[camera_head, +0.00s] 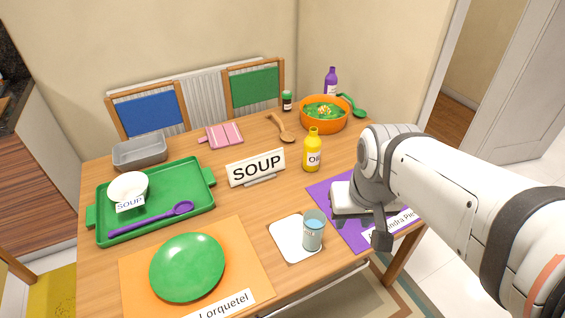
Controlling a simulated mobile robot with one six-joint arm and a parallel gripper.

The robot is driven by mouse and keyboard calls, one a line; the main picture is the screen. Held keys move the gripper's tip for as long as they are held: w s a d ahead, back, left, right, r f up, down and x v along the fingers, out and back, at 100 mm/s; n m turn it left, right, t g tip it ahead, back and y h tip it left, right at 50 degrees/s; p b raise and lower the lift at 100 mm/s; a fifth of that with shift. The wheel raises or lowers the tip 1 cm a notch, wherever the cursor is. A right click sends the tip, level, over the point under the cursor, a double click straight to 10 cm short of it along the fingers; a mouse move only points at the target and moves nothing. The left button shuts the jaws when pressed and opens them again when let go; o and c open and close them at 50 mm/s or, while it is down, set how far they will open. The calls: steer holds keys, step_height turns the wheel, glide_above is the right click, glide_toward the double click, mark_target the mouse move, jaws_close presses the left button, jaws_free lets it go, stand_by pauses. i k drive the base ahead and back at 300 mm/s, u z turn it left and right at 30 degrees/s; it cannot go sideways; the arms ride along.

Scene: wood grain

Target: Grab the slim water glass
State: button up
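The slim water glass (313,231) stands upright on a white square mat (284,246) near the table's front edge. It looks clear with bluish content. My gripper (378,240) is to the right of the glass, over the purple placemat, and apart from the glass. A dark finger points down there; the rest of the gripper is hidden by my arm, so I cannot tell how far its fingers are apart.
A green plate (188,267) lies on an orange placemat (137,270) to the left. A yellow oil bottle (312,152) and a SOUP sign (256,168) stand behind the glass. A green tray (186,215) is far left. Bare wood lies between glass and sign.

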mark_target(314, 221)
steer(key=u, duration=2.2)
steer(key=k, duration=1.45)
steer(key=z, duration=1.25)
steer(key=i, duration=1)
steer(key=z, duration=0.05)
